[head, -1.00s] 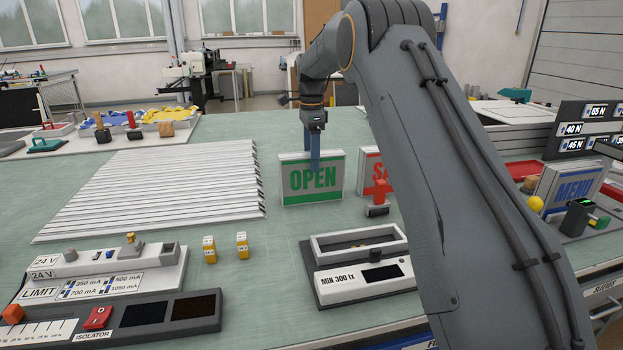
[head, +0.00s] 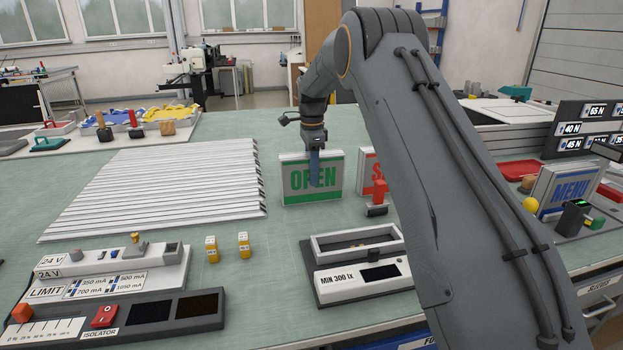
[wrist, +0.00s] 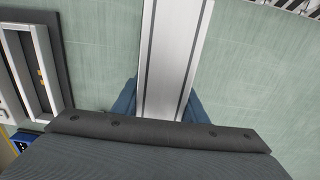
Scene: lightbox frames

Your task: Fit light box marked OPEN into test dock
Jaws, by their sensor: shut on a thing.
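The light box marked OPEN (head: 298,181) stands upright on the green bench, with green letters on a pale face and a green lower band. My gripper (head: 314,170) is over it from above, shut on its top edge, with one blue finger in front of the face. In the wrist view the box's grey top (wrist: 172,55) runs between the two blue fingers. The test dock (head: 358,262), a grey frame with an open slot and a MIN 300 lx label, lies nearer me to the right. It also shows at the left of the wrist view (wrist: 42,75).
A red-lettered box (head: 368,163) stands partly hidden behind my arm, with a red-handled item (head: 379,197) near it. Two yellow blocks (head: 243,245) stand left of the dock. White strips (head: 150,195) cover the left bench. Bare bench lies between box and dock.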

